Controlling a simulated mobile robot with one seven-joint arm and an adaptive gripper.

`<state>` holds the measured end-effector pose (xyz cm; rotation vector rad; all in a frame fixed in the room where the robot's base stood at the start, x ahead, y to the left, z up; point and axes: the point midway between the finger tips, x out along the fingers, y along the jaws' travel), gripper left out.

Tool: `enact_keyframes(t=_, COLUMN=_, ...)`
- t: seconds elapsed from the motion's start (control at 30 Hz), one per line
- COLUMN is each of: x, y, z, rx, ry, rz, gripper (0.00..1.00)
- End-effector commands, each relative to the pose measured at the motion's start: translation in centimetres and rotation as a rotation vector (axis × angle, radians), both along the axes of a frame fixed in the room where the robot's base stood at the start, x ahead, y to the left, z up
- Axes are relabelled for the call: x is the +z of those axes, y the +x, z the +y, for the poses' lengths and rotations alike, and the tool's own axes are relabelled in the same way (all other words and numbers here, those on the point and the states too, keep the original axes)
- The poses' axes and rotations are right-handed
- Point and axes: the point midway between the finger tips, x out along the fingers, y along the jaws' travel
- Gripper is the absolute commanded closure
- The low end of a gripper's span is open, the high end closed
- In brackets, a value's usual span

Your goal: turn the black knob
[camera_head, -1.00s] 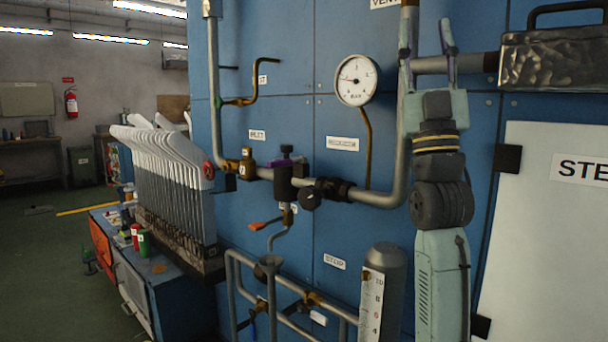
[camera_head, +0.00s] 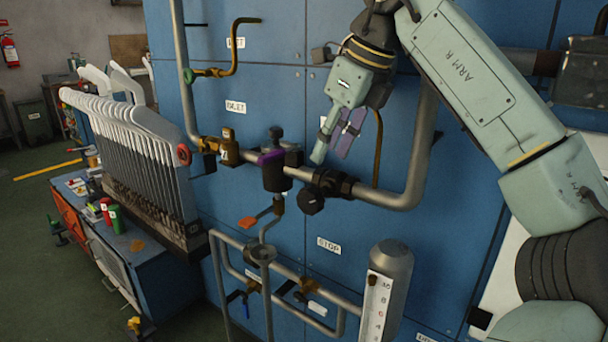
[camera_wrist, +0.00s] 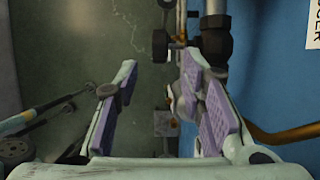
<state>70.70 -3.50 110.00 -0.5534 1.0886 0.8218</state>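The black knob (camera_head: 311,200) sticks out from a black valve on the horizontal grey pipe, in the middle of the blue panel. In the wrist view the black knob (camera_wrist: 160,45) shows beyond the fingertips, beside the black valve body (camera_wrist: 212,38). My gripper (camera_head: 334,148) points down, just above the valve in the head view, and seems apart from the knob. Its two fingers with purple pads are spread, with nothing between them in the wrist view (camera_wrist: 160,75). A second black knob (camera_head: 277,132) tops the regulator with a purple collar (camera_head: 270,157), to the left.
The curved brown gauge tube (camera_head: 377,150) runs close to the right of my gripper. The grey pipe (camera_head: 400,200) bends up behind my arm. A grey cylinder with a scale (camera_head: 390,290) stands below right.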

Motion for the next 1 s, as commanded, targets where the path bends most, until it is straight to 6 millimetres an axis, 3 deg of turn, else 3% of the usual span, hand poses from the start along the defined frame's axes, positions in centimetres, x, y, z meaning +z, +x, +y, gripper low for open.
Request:
enact_keyframes(t=0.6, x=-8.9, y=2.1, z=3.1, rx=0.006, ry=0.003, rz=0.002, gripper=0.63)
enact_keyframes(t=1.0, x=-9.8, y=2.3, z=3.4, rx=0.005, ry=0.004, rz=0.000, gripper=0.63)
